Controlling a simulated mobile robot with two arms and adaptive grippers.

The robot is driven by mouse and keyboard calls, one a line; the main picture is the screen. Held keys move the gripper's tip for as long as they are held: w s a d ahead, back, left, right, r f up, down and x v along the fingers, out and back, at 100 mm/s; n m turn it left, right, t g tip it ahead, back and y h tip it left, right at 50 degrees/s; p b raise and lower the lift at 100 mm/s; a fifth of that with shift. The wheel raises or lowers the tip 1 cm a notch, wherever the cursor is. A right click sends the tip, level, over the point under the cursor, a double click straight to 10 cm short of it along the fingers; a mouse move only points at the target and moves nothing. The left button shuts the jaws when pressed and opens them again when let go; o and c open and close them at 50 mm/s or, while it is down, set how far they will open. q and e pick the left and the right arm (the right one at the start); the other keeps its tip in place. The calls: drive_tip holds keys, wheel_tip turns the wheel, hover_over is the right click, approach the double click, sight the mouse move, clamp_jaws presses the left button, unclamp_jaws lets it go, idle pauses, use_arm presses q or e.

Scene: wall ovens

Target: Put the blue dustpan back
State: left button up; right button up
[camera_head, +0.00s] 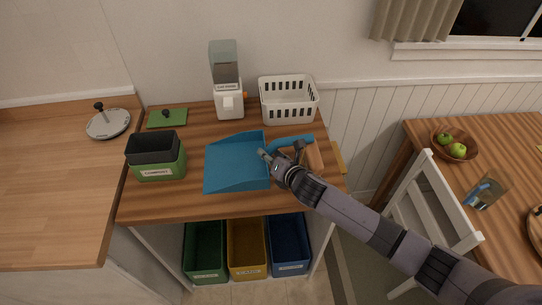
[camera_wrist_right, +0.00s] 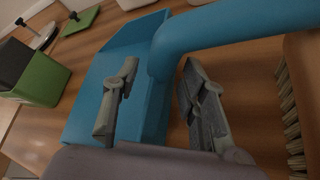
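The blue dustpan (camera_head: 234,163) lies on the wooden top of the cabinet, its pan toward the left and its handle (camera_head: 292,141) toward the right. My right gripper (camera_head: 266,157) is at the pan's right end, beside the base of the handle. In the right wrist view my right gripper (camera_wrist_right: 160,66) has its two fingers spread apart. The dustpan's rear end (camera_wrist_right: 154,105) shows between and beyond them, and the handle (camera_wrist_right: 235,28) arches above the right finger. I cannot tell whether a finger touches it. My left gripper is not in view.
A wooden brush (camera_head: 315,157) lies just right of the gripper. A green compost bin (camera_head: 157,168), a dispenser (camera_head: 228,98) and a white basket (camera_head: 289,105) stand around the dustpan. Green, yellow and blue bins (camera_head: 247,262) sit below. A white chair (camera_head: 440,205) stands at right.

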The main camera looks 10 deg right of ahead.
drive_tip(key=shift+r, duration=0.1)
drive_tip(key=b+v, duration=0.1)
drive_tip(key=v, duration=1.1)
idle(0.5)
